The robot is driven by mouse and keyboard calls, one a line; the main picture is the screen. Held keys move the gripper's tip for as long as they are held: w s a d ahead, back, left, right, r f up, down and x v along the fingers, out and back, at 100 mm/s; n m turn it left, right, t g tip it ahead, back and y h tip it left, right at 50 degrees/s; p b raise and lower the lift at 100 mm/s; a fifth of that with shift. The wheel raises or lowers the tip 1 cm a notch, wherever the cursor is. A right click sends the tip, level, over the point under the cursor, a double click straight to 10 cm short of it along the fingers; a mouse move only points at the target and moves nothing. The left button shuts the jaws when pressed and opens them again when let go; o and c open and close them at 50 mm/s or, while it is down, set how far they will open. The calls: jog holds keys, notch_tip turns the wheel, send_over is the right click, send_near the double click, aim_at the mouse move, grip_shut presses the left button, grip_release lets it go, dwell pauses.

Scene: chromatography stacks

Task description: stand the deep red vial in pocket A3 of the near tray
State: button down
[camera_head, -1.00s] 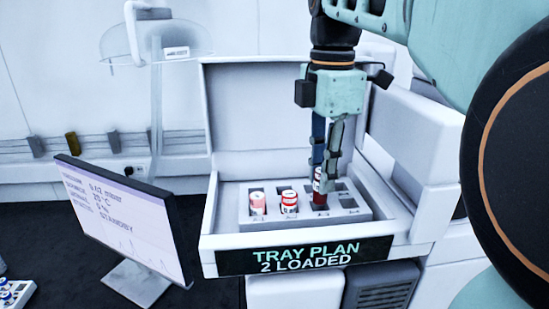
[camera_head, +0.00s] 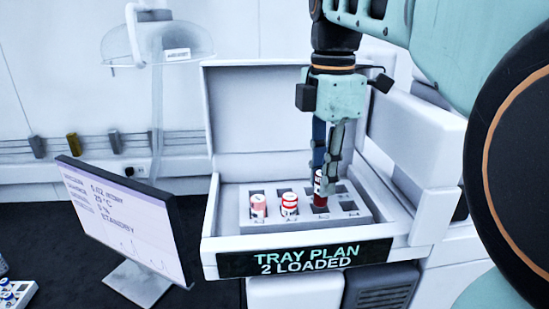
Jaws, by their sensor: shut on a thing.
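The deep red vial (camera_head: 321,200) is upright between the fingers of my gripper (camera_head: 325,180), with a white label band and a dark top partly hidden by the fingers. Its lower end is at a front-row pocket of the near tray (camera_head: 290,224), third from the left. I cannot tell how deep it sits in the pocket. My gripper points straight down and is shut on the vial. Two other vials stand in the tray's front row to the left: a pink one (camera_head: 258,206) and a red one with white bands (camera_head: 289,204).
The tray lies inside an open white drawer box whose front sign (camera_head: 304,258) reads "TRAY PLAN 2 LOADED". The box's raised back and right walls surround it. A monitor (camera_head: 125,220) stands at left. Several blue-capped items (camera_head: 12,292) sit at the lower left edge.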

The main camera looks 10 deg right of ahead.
jog(key=shift+f, duration=0.15)
jog(key=shift+f+b, duration=0.95)
jog(key=shift+f, duration=0.2)
jog(key=shift+f, duration=0.1)
jog(key=shift+f+b, duration=0.35)
jog(key=shift+f, duration=0.2)
jog(key=c, duration=1.7)
grip_release()
jog(key=shift+o, duration=0.5)
jog(key=o, duration=0.3)
